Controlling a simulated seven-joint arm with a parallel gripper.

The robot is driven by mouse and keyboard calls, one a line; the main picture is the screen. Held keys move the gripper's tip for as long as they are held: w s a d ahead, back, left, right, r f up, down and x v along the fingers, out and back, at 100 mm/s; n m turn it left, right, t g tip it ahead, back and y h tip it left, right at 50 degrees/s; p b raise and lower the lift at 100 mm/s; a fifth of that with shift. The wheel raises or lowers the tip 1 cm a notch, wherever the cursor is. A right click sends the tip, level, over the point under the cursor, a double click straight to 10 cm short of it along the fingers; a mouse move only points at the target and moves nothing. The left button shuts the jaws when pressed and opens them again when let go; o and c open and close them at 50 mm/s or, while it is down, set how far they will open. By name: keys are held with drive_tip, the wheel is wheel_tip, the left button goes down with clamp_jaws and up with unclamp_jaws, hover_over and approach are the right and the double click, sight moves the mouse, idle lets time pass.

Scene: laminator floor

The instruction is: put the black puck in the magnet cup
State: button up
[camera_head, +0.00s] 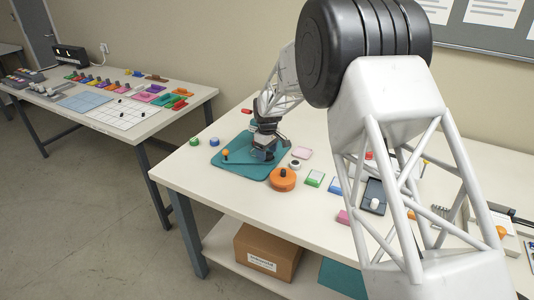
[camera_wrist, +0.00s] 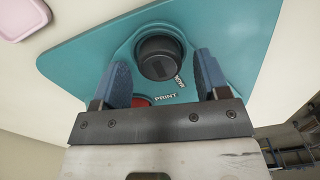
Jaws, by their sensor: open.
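The black puck (camera_wrist: 159,57), a dark round piece, sits in a rounded teal surround on a teal mat (camera_wrist: 95,58) in the wrist view. My gripper (camera_wrist: 166,78) is open, with one blue finger to the left of the puck and one to the right. I cannot tell whether either touches it. In the head view my gripper (camera_head: 264,150) is low over the teal mat (camera_head: 232,168), and the puck cannot be made out there. A small white round piece with a dark centre (camera_head: 295,164) stands right of the mat; I cannot tell whether it is the magnet cup.
An orange round container (camera_head: 283,179) with a dark knob stands beside the mat's front right corner. A pink tray (camera_head: 301,152) and a green-edged block (camera_head: 314,178) lie farther right. A green cap (camera_head: 194,141) and a blue cap (camera_head: 214,141) stand left of the mat.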

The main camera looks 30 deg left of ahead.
sight(270, 154)
wheel_tip(270, 154, up, 12)
drive_tip(key=shift+f, duration=0.2)
idle(0.4)
drive_tip(key=shift+w, duration=0.1)
idle(0.7)
